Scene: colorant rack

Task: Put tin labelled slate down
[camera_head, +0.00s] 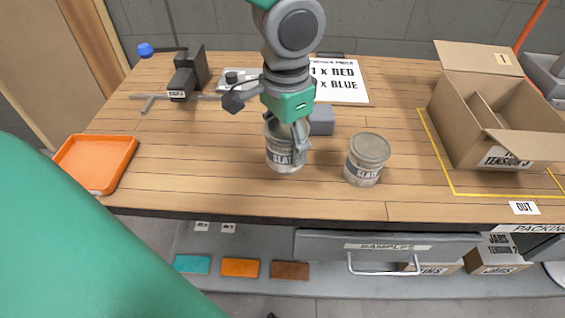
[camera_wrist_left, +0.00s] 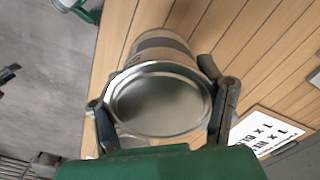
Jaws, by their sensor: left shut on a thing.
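My left gripper (camera_head: 288,132) comes down over a grey metal tin (camera_head: 283,158) whose label reads "SLAT", with the rest hidden. Its fingers are shut on the tin's sides near the top. The left wrist view shows the tin's round lid (camera_wrist_left: 160,105) between the two fingers. The held tin is about upright over the wooden bench; I cannot tell if its base touches the bench. A second tin (camera_head: 367,158), also with a "SLAT" label, stands upright on the bench just to the right, apart from the held one. My right gripper is not in view.
An orange tray (camera_head: 95,163) lies at the bench's left. An open cardboard box (camera_head: 497,110) stands at the right inside yellow tape. A grey block (camera_head: 321,120) and a sheet reading "RED" and "BLUE" (camera_head: 340,82) lie behind the tins. Bench between tray and tins is clear.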

